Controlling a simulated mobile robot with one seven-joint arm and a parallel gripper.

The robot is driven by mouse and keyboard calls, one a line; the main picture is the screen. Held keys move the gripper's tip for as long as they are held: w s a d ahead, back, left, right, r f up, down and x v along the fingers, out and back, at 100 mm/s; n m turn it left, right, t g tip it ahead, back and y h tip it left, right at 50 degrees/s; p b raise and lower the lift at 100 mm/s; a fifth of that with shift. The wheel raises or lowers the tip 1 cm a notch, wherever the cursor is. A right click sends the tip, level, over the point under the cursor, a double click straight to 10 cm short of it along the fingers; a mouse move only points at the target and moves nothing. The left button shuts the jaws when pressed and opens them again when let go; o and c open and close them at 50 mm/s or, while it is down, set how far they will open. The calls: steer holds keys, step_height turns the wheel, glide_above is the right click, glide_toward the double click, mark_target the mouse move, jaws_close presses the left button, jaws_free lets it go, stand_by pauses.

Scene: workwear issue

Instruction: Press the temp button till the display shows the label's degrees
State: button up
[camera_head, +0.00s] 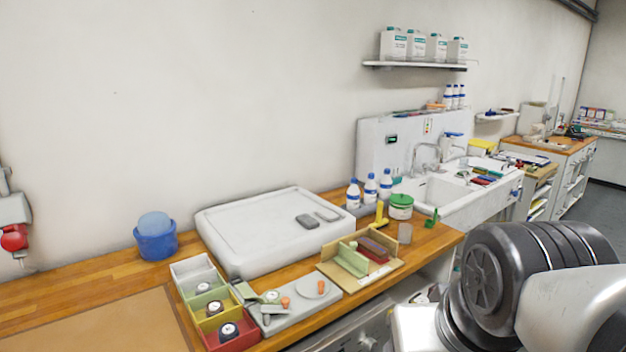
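A small dark display (392,139) with a greenish face is on the white panel (372,150) behind the sink. It is too small to read any degrees. A narrow pale plate (428,126) with small dark and coloured marks is to its right on the same panel. I cannot tell whether this holds the label or the temp button. My arm fills the lower right of the view. My gripper is not in view.
The white sink (455,203) with a tap is below the panel. Several white bottles (353,194) stand left of it. A green-lidded tub (401,206), wooden fixture (372,250), large white tray (240,222) and coloured bins (228,335) occupy the wooden counter. A shelf (414,66) with white containers hangs above.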

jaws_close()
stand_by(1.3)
